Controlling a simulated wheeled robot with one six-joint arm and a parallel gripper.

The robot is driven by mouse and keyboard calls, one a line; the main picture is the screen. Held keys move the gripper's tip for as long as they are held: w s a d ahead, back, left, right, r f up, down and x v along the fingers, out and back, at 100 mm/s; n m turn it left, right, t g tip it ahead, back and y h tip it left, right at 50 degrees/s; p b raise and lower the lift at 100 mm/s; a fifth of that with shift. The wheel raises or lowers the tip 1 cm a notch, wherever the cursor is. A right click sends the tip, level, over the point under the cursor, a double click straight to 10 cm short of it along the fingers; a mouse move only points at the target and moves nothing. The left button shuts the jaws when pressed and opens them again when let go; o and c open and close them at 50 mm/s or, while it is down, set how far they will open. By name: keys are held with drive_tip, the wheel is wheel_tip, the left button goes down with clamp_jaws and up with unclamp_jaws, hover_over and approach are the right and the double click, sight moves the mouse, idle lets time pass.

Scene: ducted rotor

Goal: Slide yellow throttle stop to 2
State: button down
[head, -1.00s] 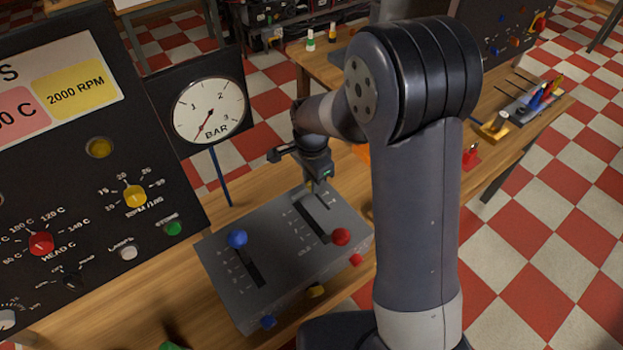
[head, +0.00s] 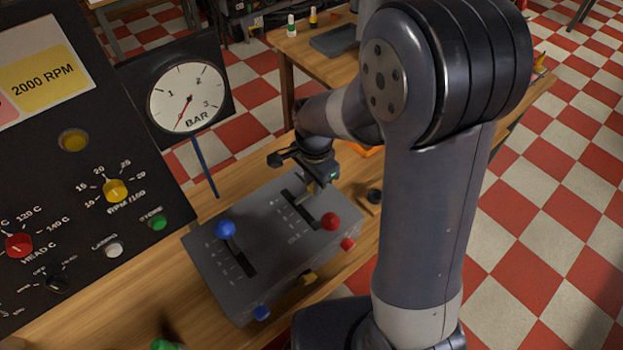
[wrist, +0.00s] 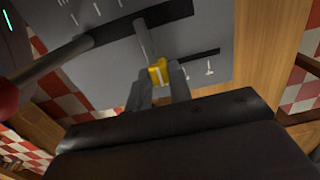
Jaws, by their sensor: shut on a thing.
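The yellow throttle stop (wrist: 158,72) shows in the wrist view as a small yellow block between my fingers, by the end of a grey rod that rises from a slot. My gripper (wrist: 159,85) is shut on it. In the head view my gripper (head: 315,184) is over the far end of the right slot of the grey lever box (head: 275,210), and the stop is mostly hidden there. The red knob (head: 330,221) stands near the front end of that slot. White scale marks line the slots, but I cannot read the numbers.
A blue knob (head: 225,229) stands on the left slot. Blue, yellow and red knobs line the box's front edge. The dark instrument panel (head: 60,180) and the BAR gauge (head: 187,97) stand to the left.

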drive_tip(key=c, duration=1.3)
unclamp_jaws()
drive_tip(key=shift+s+d, duration=0.15)
drive_tip(key=shift+s, duration=0.1)
drive_tip(key=shift+r, duration=0.1)
wheel_tip(320, 180, up, 11)
drive_tip(key=shift+f+b, duration=0.2)
drive_tip(key=shift+b, duration=0.1)
drive_tip(key=f, duration=0.7)
drive_tip(key=w+f+p, duration=0.1)
drive_tip(key=f, duration=0.2)
drive_tip(key=shift+a+f, duration=0.3)
drive_tip(key=shift+f, duration=0.05)
drive_tip(key=shift+w+a, duration=0.15)
drive_tip(key=shift+w, duration=0.05)
